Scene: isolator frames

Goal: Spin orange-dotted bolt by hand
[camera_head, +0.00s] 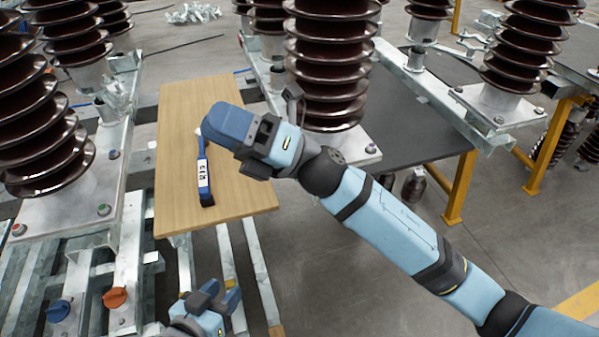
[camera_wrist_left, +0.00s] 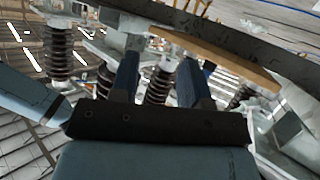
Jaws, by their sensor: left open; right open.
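A bolt with an orange-red dot (camera_head: 19,229) sits on the left grey base plate, at the near left corner under the dark ribbed insulator. My left gripper (camera_head: 217,294) is at the bottom of the head view, well to the right of that bolt. In the left wrist view its two blue fingers (camera_wrist_left: 157,80) stand apart with nothing between them. My right gripper (camera_head: 230,124) is open above the wooden board, far from the bolt; its far finger is hidden. I cannot pick out the bolt in the left wrist view.
A bolt with a green dot (camera_head: 104,209) is on the same plate. Below are an orange knob (camera_head: 115,298) and a blue knob (camera_head: 58,311). A blue and black tool (camera_head: 204,178) lies on the wooden board (camera_head: 178,205). Tall insulators (camera_head: 335,60) and metal rails stand around.

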